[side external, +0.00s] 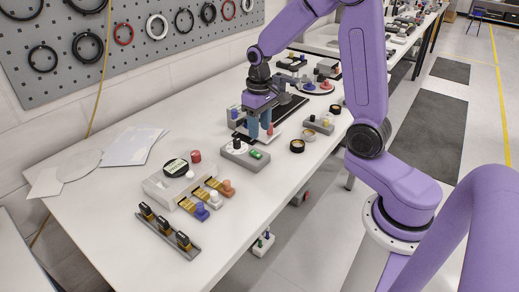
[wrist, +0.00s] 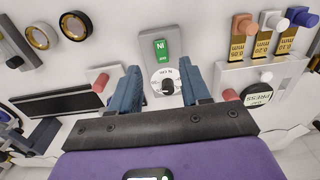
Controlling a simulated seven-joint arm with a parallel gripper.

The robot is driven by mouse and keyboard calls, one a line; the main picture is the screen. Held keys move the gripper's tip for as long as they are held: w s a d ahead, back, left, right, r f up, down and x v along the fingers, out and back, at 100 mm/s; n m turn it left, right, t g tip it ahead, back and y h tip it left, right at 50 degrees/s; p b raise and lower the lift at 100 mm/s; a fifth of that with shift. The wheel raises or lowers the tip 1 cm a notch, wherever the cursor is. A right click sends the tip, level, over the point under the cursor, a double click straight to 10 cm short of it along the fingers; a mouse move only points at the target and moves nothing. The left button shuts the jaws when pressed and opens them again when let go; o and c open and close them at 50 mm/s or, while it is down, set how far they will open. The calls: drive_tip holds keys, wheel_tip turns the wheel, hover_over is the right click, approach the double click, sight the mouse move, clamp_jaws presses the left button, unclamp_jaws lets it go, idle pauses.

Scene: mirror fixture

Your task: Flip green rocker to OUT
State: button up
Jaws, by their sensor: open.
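The green rocker (wrist: 161,48) sits on a grey control box (wrist: 147,38) in the wrist view, with upside-down lettering that looks like IN; smaller marks at its lower end are too small to read. Below it on the same box is a white dial (wrist: 155,84) with a black knob. My gripper (wrist: 162,70) is open and empty, its blue fingers apart on either side of the box's lower part. In the side view the green rocker (side external: 256,155) is at the right end of the box, and my gripper (side external: 260,131) hangs just behind it.
Gold gauge blocks with coloured knobs (wrist: 264,38) stand at the right. A red knob (wrist: 101,82) is near the left finger. The table's front left (side external: 110,215) is clear.

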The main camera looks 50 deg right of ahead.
sight(259, 156)
wheel_tip(259, 156, down, 9)
drive_tip(key=shift+r, duration=0.2)
idle(0.3)
clamp_jaws()
